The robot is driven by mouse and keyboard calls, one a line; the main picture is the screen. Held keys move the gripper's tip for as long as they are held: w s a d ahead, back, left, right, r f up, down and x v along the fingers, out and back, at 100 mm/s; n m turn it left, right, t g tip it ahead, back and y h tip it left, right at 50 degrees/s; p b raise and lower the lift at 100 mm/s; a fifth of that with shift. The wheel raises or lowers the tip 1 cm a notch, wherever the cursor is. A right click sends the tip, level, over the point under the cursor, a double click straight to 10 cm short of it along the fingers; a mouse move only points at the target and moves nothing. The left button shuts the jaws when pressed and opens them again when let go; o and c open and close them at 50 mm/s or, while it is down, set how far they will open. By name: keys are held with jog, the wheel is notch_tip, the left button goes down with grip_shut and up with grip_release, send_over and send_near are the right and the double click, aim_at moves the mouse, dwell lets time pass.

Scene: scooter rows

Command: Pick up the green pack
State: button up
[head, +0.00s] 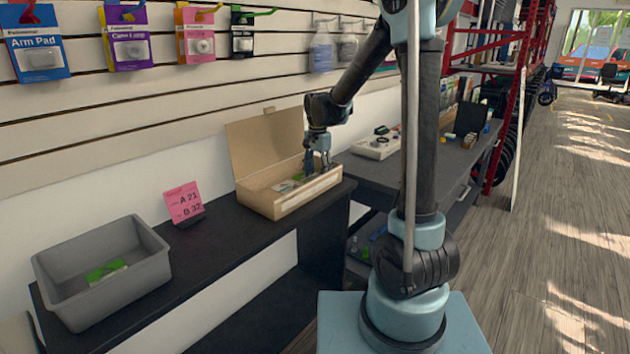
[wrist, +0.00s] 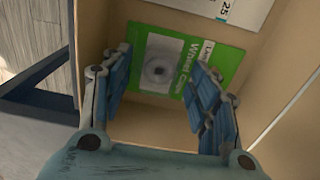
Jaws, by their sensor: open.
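A green pack (wrist: 190,48) with a white label and a picture of a round grey part lies in the open cardboard box (head: 274,205). My gripper (wrist: 158,66) is open and points down into the box, with its two blue fingers on either side of the pack's picture in the wrist view. In the head view my gripper (head: 318,165) is over the right part of the box. I cannot tell whether the fingers touch the pack. Another green pack (head: 106,272) lies in the grey bin (head: 150,272) at the left.
A white card or pack (wrist: 238,12) lies beside the green one in the box. A pink sign (head: 183,202) stands between bin and box on the dark counter (head: 222,231). The box's raised lid (head: 262,142) stands behind it. Hanging packs (head: 128,40) line the slatted wall.

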jog(key=c, duration=1.2)
jog(key=shift+o, duration=0.2)
